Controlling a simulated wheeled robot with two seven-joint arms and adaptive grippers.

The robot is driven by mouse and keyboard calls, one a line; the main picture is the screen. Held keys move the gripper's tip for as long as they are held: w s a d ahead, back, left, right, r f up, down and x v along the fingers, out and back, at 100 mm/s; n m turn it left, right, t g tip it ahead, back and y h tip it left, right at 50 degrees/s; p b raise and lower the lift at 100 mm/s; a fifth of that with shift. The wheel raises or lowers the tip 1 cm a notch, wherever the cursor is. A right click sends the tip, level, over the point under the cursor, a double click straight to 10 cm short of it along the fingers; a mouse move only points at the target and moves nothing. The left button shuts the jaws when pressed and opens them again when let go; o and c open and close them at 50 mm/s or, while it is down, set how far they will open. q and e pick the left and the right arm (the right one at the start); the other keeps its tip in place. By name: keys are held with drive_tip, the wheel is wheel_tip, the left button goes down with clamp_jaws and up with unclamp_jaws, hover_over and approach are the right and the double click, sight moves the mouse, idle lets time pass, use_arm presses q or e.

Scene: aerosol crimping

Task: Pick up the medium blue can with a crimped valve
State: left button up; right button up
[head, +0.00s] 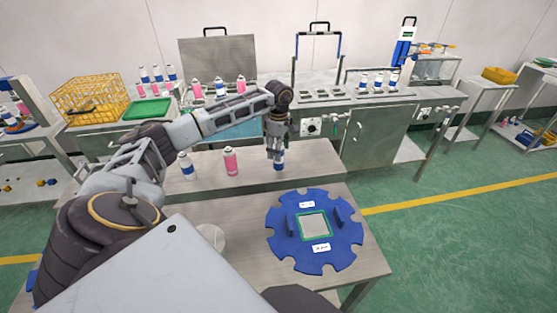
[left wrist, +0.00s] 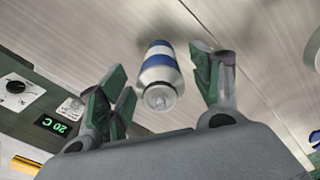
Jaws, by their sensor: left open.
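A blue-and-white can (head: 279,165) stands on the metal table below my left gripper (head: 276,154). In the left wrist view the can (left wrist: 158,68) shows blue and white bands and a silver top with a small valve fitting. I cannot tell whether the valve is crimped. My left gripper (left wrist: 162,72) is open, with its green-padded fingers on either side of the can and gaps between. In the head view the gripper hides the can's upper part. My right gripper is not in view.
A pink can (head: 231,162) and another blue-and-white can (head: 187,168) stand to the left on the same table. A blue notched disc (head: 345,255) lies in front. A metal machine bench (head: 375,135) is behind, and a yellow basket (head: 88,98) is at back left.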

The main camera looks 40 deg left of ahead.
use_arm(q)
drive_tip(key=shift+f, duration=0.25)
drive_tip(key=c, duration=1.1)
